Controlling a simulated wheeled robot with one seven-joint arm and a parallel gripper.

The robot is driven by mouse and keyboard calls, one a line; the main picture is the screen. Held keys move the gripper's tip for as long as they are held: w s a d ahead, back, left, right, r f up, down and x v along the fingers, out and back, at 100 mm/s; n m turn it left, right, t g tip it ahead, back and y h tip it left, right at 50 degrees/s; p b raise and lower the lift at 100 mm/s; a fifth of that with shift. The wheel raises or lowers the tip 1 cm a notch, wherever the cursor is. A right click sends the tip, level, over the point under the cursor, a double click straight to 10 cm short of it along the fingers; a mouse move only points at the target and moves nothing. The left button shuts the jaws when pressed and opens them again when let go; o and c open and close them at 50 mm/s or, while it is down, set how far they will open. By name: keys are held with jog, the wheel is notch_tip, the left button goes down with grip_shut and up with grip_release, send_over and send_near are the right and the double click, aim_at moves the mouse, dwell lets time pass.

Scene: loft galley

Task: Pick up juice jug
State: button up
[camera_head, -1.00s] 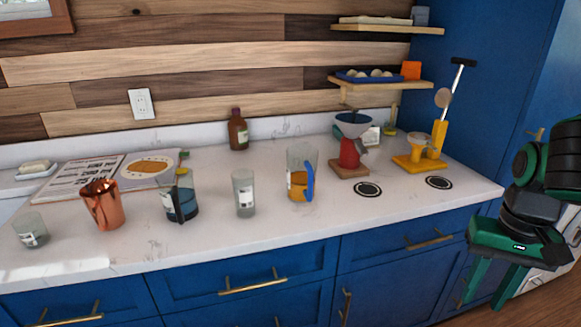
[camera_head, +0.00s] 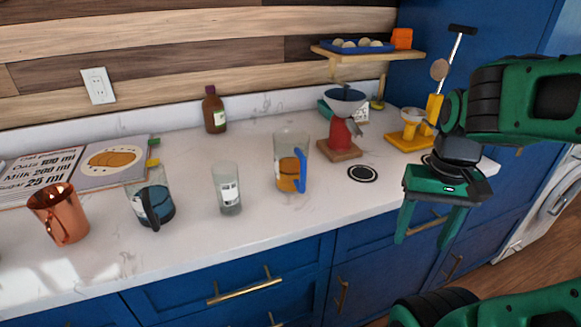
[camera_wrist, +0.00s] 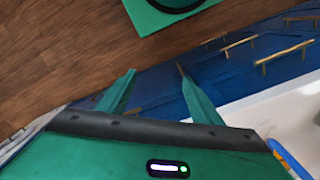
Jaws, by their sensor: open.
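The juice jug (camera_head: 291,168) is a clear jug with orange juice in its lower part and a blue handle on its right front side. It stands upright on the white counter, between a clear glass and a red grinder. My gripper (camera_head: 422,240) is open and empty, pointing down in front of the counter's right part, to the right of the jug and apart from it. In the wrist view my gripper (camera_wrist: 158,85) has its two fingers spread over the floor and blue cabinet fronts. A blue curved edge shows at the lower right there; I cannot tell surely what it is.
A clear glass (camera_head: 228,190) stands close left of the jug, then a dark-handled blue jug (camera_head: 152,200) and a copper mug (camera_head: 60,215). The red grinder (camera_head: 340,135) and yellow press (camera_head: 412,133) stand right. A brown bottle (camera_head: 214,112) is behind. Counter front by the jug is clear.

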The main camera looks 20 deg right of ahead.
jog(key=w+a+r+m, duration=0.3)
jog(key=w+r+m, duration=0.35)
jog(key=w, duration=0.55)
notch_tip(320, 180, up, 7)
jog(key=m+t, duration=0.1)
jog(key=m, duration=0.6)
send_over(300, 151)
jog(key=d, duration=0.2)
jog(key=shift+a+f+n+g, duration=0.4)
jog(key=shift+a+f+n, duration=0.35)
jog(key=shift+a+f, duration=0.3)
notch_tip(300, 151, down, 4)
jog(key=shift+f, duration=0.25)
jog(key=shift+s+f, duration=0.15)
jog(key=shift+f, duration=1.3)
jog(key=shift+s+f, duration=0.15)
jog(key=shift+f, duration=1.3)
